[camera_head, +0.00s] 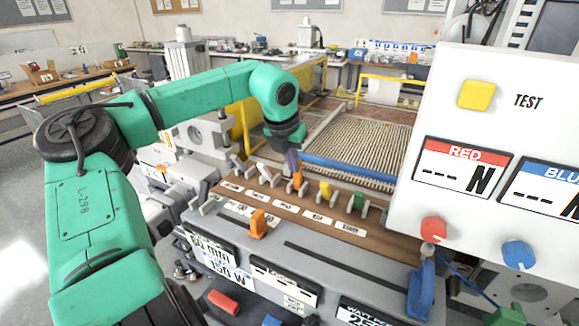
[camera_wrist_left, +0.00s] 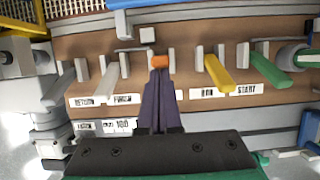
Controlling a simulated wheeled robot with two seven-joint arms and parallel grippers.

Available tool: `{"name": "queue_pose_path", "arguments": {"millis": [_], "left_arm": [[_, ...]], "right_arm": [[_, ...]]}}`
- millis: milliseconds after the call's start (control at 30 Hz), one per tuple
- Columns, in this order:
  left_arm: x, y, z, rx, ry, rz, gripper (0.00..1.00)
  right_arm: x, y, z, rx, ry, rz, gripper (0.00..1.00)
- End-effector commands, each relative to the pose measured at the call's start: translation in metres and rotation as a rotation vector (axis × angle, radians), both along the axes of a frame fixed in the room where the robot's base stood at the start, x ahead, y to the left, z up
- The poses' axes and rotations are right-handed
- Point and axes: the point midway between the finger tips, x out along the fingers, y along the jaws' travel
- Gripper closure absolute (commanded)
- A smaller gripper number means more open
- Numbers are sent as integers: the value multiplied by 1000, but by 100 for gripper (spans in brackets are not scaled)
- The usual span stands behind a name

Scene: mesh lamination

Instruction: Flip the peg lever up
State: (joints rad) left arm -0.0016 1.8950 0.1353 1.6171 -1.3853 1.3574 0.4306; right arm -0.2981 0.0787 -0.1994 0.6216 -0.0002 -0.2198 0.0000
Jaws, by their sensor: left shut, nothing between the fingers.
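A row of levers stands on the brown panel (camera_head: 395,240). The orange lever (camera_head: 297,180) is in the middle of the row; its label cannot be read, so I cannot be sure it is the peg lever. It also shows in the left wrist view (camera_wrist_left: 161,62), mostly hidden behind my fingers. My left gripper (camera_head: 293,164) is shut and empty, its dark fingertips right at the orange lever. In the left wrist view its fingertips (camera_wrist_left: 159,76) are together; whether they touch the lever is unclear. My right gripper is not in view.
The yellow lever (camera_wrist_left: 219,76) and green lever (camera_wrist_left: 271,73) stand to the right, and a pale lever (camera_wrist_left: 110,78) to the left. A white control box (camera_head: 470,130) rises at the right. Another orange lever (camera_head: 258,224) stands nearer on the grey casing.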

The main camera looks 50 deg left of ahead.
Motion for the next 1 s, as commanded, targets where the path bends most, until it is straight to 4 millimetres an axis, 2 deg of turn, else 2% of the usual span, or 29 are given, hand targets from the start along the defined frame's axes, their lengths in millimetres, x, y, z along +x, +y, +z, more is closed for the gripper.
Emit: {"name": "queue_pose_path", "arguments": {"millis": [33,200,600,1000], "left_arm": [[3,2,5,3,3,3,100],[18,7,5,4,2,3,100],[43,16,0,2,0,1,100],[52,19,1,3,-9,1,100]], "right_arm": [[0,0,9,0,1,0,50],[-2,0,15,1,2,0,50],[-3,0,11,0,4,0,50],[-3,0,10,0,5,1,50]]}}
